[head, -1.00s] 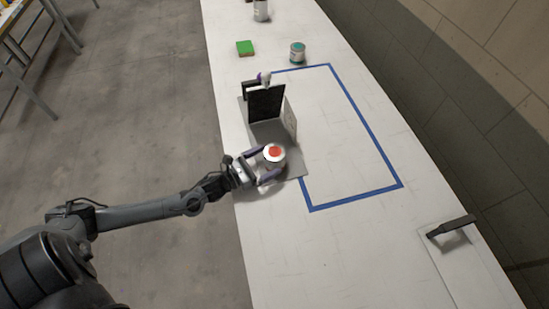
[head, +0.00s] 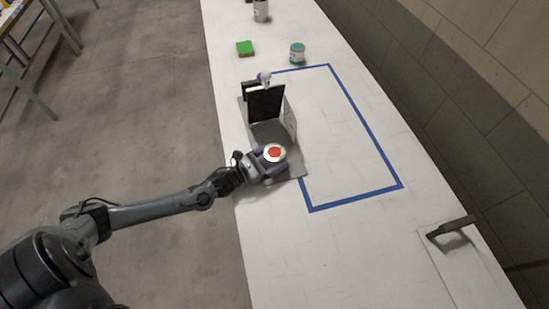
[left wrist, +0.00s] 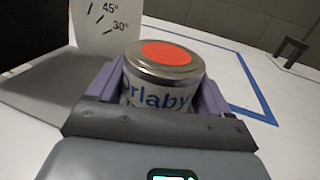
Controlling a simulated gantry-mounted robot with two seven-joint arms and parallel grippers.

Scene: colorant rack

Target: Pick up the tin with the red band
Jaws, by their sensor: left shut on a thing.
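A tin (head: 275,153) with a red disc on its silver lid stands upright at the front of a grey plate. In the left wrist view the tin (left wrist: 160,85) has a pale label with blue lettering; no red band shows on the visible part of its side. My left gripper (head: 268,165) is shut on the tin, with a purple finger on each side of it. The tin appears to be still on or very close to the plate. The gripper hides its lower part. My right gripper is not in view.
The grey plate (head: 290,172) bears a black upright panel (head: 266,103) and a pale panel with angle marks (left wrist: 108,22). A blue taped outline (head: 384,160) encloses bare table. A dark handle (head: 451,227) is at lower right.

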